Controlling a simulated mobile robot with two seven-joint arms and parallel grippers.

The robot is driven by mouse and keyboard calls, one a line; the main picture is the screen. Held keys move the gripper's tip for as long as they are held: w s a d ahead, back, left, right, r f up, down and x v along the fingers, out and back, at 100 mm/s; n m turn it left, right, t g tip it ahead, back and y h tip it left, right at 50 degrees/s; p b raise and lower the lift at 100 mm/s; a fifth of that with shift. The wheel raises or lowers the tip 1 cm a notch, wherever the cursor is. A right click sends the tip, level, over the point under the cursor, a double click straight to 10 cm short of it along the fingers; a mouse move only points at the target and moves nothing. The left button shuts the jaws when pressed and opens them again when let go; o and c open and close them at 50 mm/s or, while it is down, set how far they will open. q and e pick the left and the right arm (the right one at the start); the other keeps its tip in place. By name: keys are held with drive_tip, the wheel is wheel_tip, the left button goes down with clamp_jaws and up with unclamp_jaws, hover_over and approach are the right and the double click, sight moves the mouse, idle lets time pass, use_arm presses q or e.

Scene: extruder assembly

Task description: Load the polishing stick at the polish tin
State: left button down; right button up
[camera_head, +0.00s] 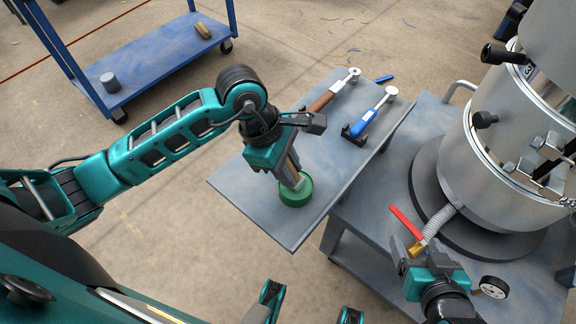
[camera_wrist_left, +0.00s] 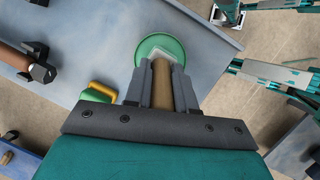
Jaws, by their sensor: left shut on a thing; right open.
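My left gripper (camera_head: 291,172) is shut on the polishing stick (camera_wrist_left: 162,85), a brown wooden handle with a pale pad at its lower end. The stick points down at the green polish tin (camera_head: 296,192), near the front of the grey table. In the left wrist view the pad overlaps the round tin (camera_wrist_left: 150,43); I cannot tell whether it touches the polish. The gripper body hides the upper stick in the head view. My right gripper (camera_head: 423,262) is at the lower right, open, close to a brass valve with a red lever (camera_head: 405,222).
A brown-handled tool (camera_head: 322,101) and a blue-handled tool (camera_head: 365,122) on a black rest lie at the table's back. A yellow-green block (camera_wrist_left: 98,92) is beside the left gripper. A large steel vessel (camera_head: 500,150) with a gauge (camera_head: 493,287) nearby fills the right.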

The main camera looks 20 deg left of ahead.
idle(0.5)
use_arm(q)
drive_tip(key=shift+r+p, duration=2.5)
drive_tip(key=shift+r, duration=1)
